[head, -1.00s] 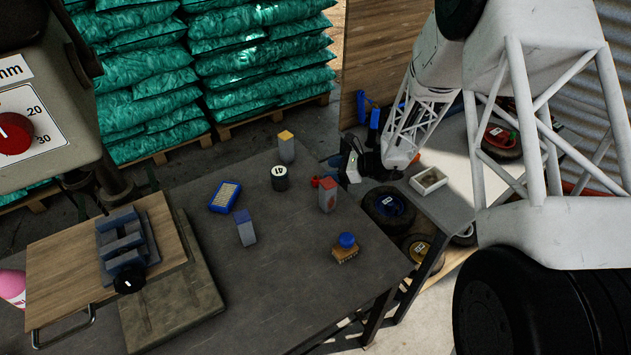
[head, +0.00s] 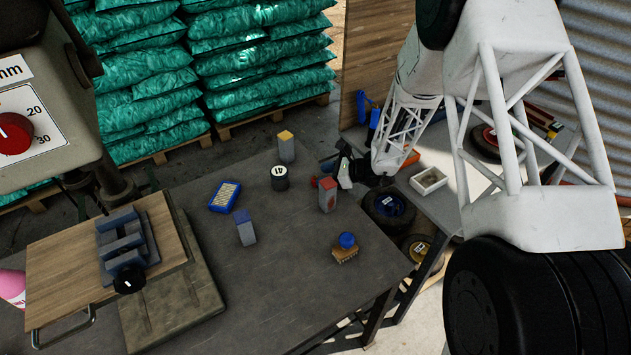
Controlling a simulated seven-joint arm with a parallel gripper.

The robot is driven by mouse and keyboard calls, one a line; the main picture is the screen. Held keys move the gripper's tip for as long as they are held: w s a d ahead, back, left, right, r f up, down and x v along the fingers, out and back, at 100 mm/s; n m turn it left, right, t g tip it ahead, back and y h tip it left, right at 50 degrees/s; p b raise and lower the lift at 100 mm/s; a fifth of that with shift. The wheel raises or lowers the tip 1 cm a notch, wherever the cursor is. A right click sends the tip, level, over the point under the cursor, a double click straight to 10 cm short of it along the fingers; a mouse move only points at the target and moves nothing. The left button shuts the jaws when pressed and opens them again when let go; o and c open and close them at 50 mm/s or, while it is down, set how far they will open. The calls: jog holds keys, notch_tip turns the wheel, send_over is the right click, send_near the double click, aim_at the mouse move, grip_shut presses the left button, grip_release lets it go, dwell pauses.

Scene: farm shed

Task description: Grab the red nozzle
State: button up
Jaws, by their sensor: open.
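A small red piece (head: 314,182), which looks like the red nozzle, lies on the dark table just left of and behind a grey block with a red top (head: 327,196). It is tiny in the head view and its shape is hard to make out. My gripper (head: 331,168) is at the table's right rear edge, just behind and above the red-topped block, with its dark fingers pointing left. It is open, and I see nothing held in it. Its fingers are close to the red piece; whether they touch it I cannot tell.
A black cylinder (head: 280,178), a yellow-topped block (head: 286,148), a blue-framed brush (head: 224,196), a blue-topped block (head: 245,228) and a blue-knobbed brush (head: 345,248) stand around the table (head: 290,290). A vise (head: 127,245) is at left. The table's front middle is clear.

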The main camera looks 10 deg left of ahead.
aim_at(311, 184)
dwell(0.3)
jog(key=shift+x, duration=2.6)
jog(key=shift+s, duration=0.15)
jog(key=c, duration=1)
jog(key=shift+r, duration=0.1)
notch_tip(311, 184, up, 18)
jog(key=shift+f, duration=0.1)
